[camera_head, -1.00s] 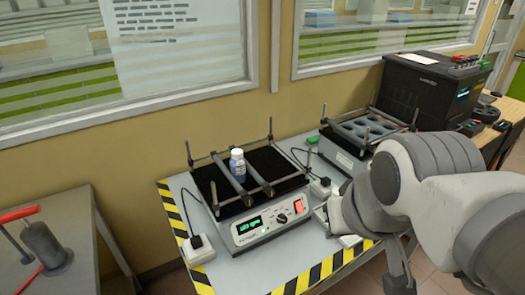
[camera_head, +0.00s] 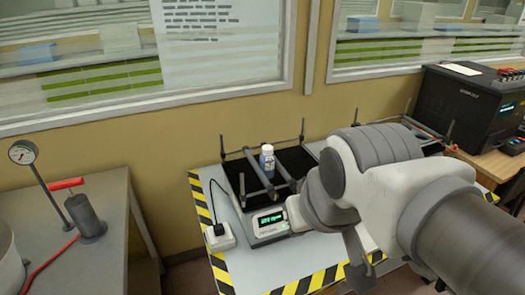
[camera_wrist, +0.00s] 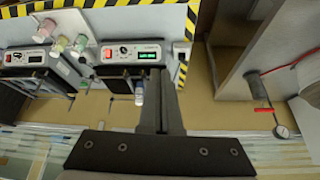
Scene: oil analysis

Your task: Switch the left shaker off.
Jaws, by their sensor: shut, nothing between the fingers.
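The left shaker (camera_head: 268,238) stands on the bench with a blue bottle (camera_head: 267,160) on its black platform. Its green display is lit. My arm hides its knob and switch in the head view. In the wrist view, which is upside down, its front panel (camera_wrist: 133,62) shows the red switch (camera_wrist: 108,54), the knob (camera_wrist: 124,50) and the lit display (camera_wrist: 148,56). My gripper (camera_wrist: 165,82) is shut and empty, its fingers appearing beside the display end of the panel, apart from the red switch. Whether it touches the shaker cannot be told.
A second shaker (camera_wrist: 28,57) stands beside it. A power socket block (camera_head: 219,237) sits at the bench's left. Striped tape (camera_head: 222,272) marks the bench edge. A side table (camera_head: 105,200) with a red-handled pump is at left. A black machine (camera_head: 460,105) stands at right.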

